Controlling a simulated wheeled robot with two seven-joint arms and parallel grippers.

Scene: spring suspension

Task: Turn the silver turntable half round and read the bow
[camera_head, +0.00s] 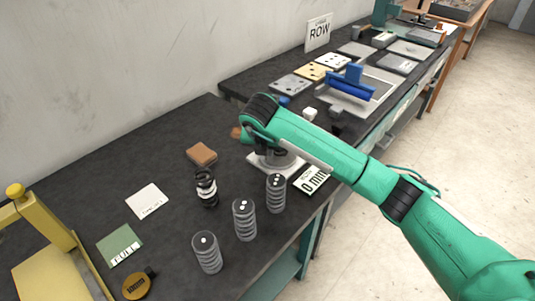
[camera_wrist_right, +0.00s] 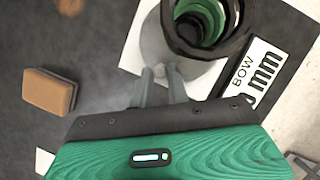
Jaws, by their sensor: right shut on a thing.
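The silver turntable (camera_head: 287,160) sits on a white base plate (camera_head: 258,166), partly hidden under my right arm. In the right wrist view its grey disc (camera_wrist_right: 150,48) fills the upper middle, with dark coil-like rings (camera_wrist_right: 208,22) showing green inside. My right gripper (camera_wrist_right: 163,80) is shut on a small pale peg (camera_wrist_right: 170,70) at the disc's near edge. The bow readout is a white card (camera_head: 312,180) beside the turntable, reading "0 mm"; in the right wrist view the card (camera_wrist_right: 250,78) shows "BOW" and "mm", its digit partly covered. My left gripper is not in view.
Three grey springs with white dots (camera_head: 244,220) stand near the bench's front edge. A black spring (camera_head: 206,188), a brown block (camera_head: 201,154), a white card (camera_head: 147,201), a green "FULL" card (camera_head: 120,245) and a yellow frame (camera_head: 45,240) lie left. A second bench (camera_head: 265,78) holds plates behind.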

